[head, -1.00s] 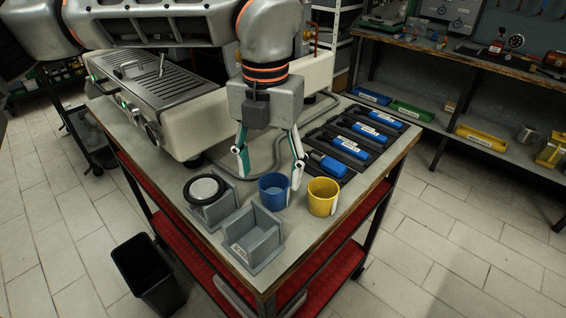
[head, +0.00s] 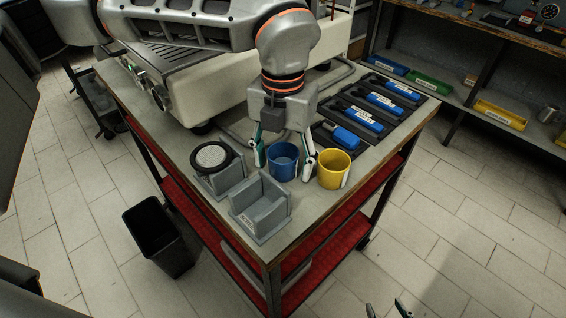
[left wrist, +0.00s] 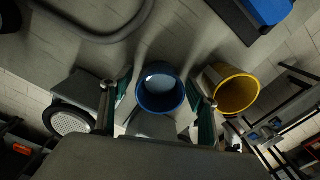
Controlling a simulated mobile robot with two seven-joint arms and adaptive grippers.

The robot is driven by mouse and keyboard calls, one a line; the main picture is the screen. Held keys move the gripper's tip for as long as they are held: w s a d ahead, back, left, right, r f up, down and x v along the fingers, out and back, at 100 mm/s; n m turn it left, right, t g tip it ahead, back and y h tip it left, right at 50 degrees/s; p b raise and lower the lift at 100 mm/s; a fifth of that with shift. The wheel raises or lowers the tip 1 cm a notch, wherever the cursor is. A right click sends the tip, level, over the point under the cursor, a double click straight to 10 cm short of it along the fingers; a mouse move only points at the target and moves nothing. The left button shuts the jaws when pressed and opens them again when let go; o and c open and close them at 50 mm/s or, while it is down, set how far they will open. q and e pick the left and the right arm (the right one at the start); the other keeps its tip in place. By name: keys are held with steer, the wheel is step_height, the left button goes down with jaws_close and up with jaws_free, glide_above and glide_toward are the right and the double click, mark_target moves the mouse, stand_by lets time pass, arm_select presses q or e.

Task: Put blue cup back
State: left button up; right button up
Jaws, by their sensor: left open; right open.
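The blue cup (head: 283,165) stands upright on the grey worktop of the cart. It also shows in the left wrist view (left wrist: 160,96), between my fingers. My left gripper (head: 282,162) is open, pointing down, with one finger on each side of the cup; I cannot tell whether either touches it. The yellow cup (head: 335,171) stands just right of the right finger. A grey open holder (head: 262,212) sits in front of the blue cup, near the cart's corner. My right gripper (head: 388,309) is open, partly cut off at the bottom edge, above the floor.
A round black-rimmed piece (head: 211,158) sits on another grey stand at left. Blue-handled tools (head: 362,117) lie in black trays at right. A coffee machine (head: 190,75) is behind. A black bin (head: 158,238) stands on the floor.

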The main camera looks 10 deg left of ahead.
arm_select(q)
steer(key=c, duration=1.2)
steer(key=shift+r, duration=0.1)
steer(key=shift+c, duration=0.2)
